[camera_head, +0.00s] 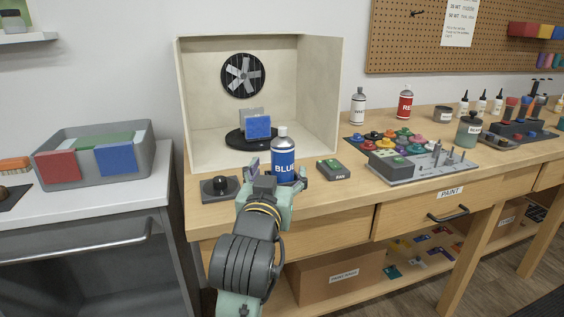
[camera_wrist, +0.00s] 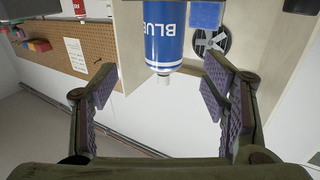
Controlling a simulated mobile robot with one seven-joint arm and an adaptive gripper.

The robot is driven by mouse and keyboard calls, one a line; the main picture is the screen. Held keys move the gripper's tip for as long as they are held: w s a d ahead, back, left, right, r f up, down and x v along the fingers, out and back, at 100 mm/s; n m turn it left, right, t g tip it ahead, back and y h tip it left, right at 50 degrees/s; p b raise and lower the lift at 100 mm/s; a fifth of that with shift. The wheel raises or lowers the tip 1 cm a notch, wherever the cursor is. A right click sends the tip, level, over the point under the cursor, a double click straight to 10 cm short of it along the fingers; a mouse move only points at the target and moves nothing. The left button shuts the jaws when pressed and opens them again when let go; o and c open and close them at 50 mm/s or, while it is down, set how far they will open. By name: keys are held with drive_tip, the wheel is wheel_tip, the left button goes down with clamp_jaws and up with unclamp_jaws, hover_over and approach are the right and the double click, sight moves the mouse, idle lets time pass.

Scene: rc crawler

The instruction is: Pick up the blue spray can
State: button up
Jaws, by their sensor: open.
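The blue spray can (camera_head: 283,160) stands upright on the wooden workbench (camera_head: 350,192), in front of the open spray booth. It has a white cap and a label reading BLUE. My gripper (camera_head: 277,174) is at the can in the head view, and my arm hides part of the area below it. In the wrist view the can (camera_wrist: 165,35) appears upside down, beyond and between the fingertips. My gripper (camera_wrist: 158,85) is open there, with a finger on each side and nothing between the pads. I cannot tell whether any finger touches the can.
A black knob box (camera_head: 220,188) is left of the can and a small grey-green box (camera_head: 333,170) is right of it. The booth (camera_head: 320,100) holds a blue panel (camera_head: 258,127) on a turntable. White (camera_head: 358,106) and red (camera_head: 405,104) cans stand further right.

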sight(281, 156)
drive_tip(key=shift+w+d+r+p, duration=0.1)
drive_tip(key=shift+w+r+p, duration=0.1)
drive_tip(key=shift+w+p, duration=0.35)
drive_tip(key=shift+w+d+r+p, duration=0.15)
drive_tip(key=shift+w+p, duration=0.2)
drive_tip(key=shift+p, duration=0.3)
drive_tip(key=w, duration=0.2)
drive_tip(key=shift+w+d+f, duration=0.1)
drive_tip(key=shift+w+f, duration=0.2)
drive_tip(key=shift+w, duration=0.1)
drive_tip(key=shift+w+d+p, duration=0.2)
drive_tip(key=shift+w+p, duration=0.8)
drive_tip(key=shift+w, duration=1.7)
drive_tip(key=shift+c, duration=0.3)
drive_tip(key=c, duration=1.3)
drive_tip(key=shift+c, duration=0.8)
drive_tip(key=shift+r, duration=0.15)
